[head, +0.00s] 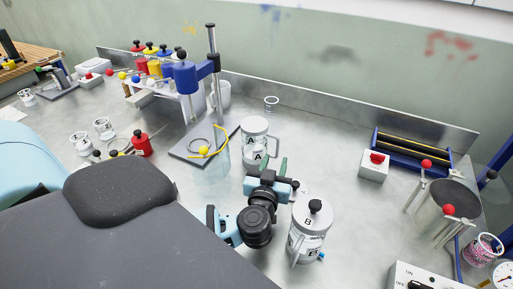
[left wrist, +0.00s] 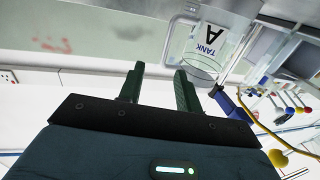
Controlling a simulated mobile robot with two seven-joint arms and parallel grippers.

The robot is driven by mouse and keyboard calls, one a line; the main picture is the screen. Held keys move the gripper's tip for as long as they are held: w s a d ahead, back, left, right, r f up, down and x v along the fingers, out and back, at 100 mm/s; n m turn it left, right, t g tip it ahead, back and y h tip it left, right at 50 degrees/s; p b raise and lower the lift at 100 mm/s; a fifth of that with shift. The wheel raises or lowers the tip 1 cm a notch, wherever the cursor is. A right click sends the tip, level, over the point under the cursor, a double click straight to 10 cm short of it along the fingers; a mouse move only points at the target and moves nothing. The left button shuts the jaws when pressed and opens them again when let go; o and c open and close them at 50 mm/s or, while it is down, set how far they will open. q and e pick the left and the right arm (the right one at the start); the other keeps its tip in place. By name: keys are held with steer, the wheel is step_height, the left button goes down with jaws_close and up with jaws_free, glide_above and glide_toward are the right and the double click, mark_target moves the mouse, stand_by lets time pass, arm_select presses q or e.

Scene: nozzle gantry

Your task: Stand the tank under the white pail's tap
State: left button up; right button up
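The tank (head: 254,127), a clear jar with a white top, a side handle and the letter A, stands upright on the bench in the middle. It also shows in the left wrist view (left wrist: 208,42), beyond the right-hand finger and to the right of the finger gap. My left gripper (head: 268,163) is just in front of the tank; its green fingers (left wrist: 160,85) are apart with nothing between them. The row of pails with red, yellow and blue tops (head: 151,60) stands at back left. The white pail and its tap cannot be made out clearly. My right gripper is not in view.
A blue-headed post stand (head: 187,76) with a yellow hose is left of the tank. A red-button box (head: 373,166) is farther right. Bench between the tank and that box is clear.

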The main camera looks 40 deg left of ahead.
mark_target(278, 144)
arm_select(q)
steer(key=shift+a+x, duration=0.15)
steer(key=shift+x, duration=1.4)
steer(key=shift+a+x, duration=0.2)
steer(key=shift+x, duration=1.4)
steer(key=shift+s+r, duration=0.1)
steer(key=shift+s, duration=0.1)
jaws_close()
steer(key=shift+r, duration=0.1)
